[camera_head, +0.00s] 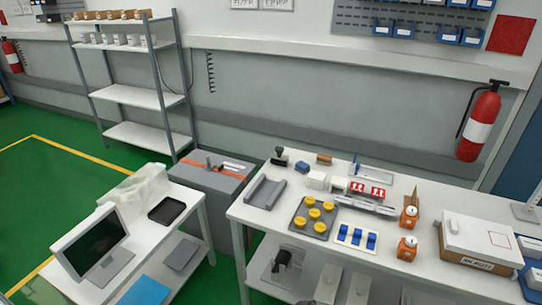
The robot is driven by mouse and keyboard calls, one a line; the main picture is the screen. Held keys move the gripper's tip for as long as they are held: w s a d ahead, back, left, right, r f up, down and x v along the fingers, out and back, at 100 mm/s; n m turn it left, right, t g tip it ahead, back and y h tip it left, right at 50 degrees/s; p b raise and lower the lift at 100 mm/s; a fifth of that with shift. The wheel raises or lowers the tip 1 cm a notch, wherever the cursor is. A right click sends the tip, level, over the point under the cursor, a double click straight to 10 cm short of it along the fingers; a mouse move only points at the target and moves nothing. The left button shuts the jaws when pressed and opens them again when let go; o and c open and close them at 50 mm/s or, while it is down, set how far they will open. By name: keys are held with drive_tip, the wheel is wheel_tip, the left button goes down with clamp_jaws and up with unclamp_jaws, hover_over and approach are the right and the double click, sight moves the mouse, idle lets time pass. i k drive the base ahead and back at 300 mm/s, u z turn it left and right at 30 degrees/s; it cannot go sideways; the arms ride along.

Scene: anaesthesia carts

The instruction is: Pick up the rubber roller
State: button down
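I cannot make out the rubber roller with certainty at this size. A small blue-and-dark tool (356,169) stands at the back of the long white table (480,205), on a pale sheet. A dark knobbed hand tool (279,156), like a stamp, stands at the table's back left. A small brown-topped piece (324,159) lies between them. My gripper is not in view.
The long table also holds a grey channel (265,192), a tray of yellow knobs (297,220), blue parts (356,238), orange boxes (408,214) and a white-lidded carton (480,241). A lower table with a monitor (91,246) stands left. Green floor (45,180) is open at far left.

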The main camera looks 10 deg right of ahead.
sight(283, 160)
drive_tip(key=z, duration=0.05)
drive_tip(key=i, duration=0.3)
drive_tip(key=z, duration=0.05)
drive_tip(key=k, duration=1.3)
drive_tip(key=u, duration=0.3)
drive_tip(key=i, duration=1.05)
drive_tip(key=u, duration=0.6)
drive_tip(key=i, duration=0.95)
drive_tip(key=u, duration=0.1)
